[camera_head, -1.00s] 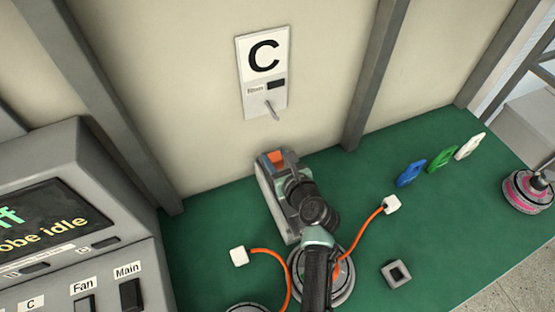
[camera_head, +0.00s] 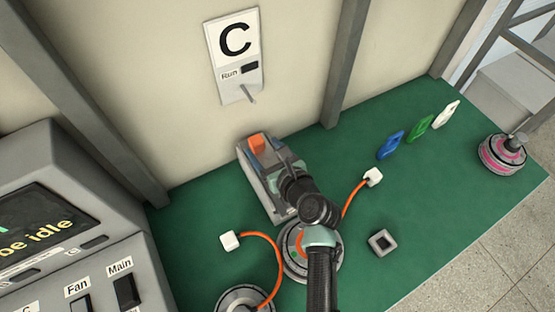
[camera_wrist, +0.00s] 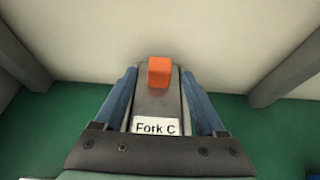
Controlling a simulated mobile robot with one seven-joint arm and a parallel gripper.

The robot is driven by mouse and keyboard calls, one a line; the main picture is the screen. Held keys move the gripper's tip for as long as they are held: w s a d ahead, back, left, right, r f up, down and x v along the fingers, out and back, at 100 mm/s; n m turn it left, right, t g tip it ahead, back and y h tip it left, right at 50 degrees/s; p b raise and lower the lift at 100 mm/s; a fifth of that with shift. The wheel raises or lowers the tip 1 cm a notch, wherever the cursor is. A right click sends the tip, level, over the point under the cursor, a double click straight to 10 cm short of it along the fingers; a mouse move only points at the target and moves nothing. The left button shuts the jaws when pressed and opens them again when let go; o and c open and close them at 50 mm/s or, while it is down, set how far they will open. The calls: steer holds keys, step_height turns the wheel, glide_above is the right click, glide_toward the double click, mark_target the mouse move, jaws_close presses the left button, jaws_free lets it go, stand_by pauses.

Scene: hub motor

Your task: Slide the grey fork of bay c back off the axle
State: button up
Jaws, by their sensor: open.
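The grey fork of bay C (camera_head: 256,188) stands on the green bench under the C sign, with an orange block (camera_head: 257,143) on its far end. In the wrist view the fork's label "Fork C" (camera_wrist: 156,126) faces me, and the orange block (camera_wrist: 159,72) shows beyond it. My gripper (camera_wrist: 158,90) is open, with one blue finger along each side of the fork's upper part; I cannot tell whether they touch it. A round hub motor (camera_head: 297,270) lies at the fork's near end, partly under my arm. The axle is hidden.
A white plug (camera_head: 373,177) on an orange cable and a grey square block (camera_head: 382,243) lie to the right. Blue, green and white tags (camera_head: 419,129) and a pink-banded motor (camera_head: 503,154) are farther right. The control console (camera_head: 60,230) stands at left.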

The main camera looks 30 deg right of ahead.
steer(key=v, duration=0.7)
steer(key=shift+s+r, duration=0.15)
steer(key=shift+s, duration=0.05)
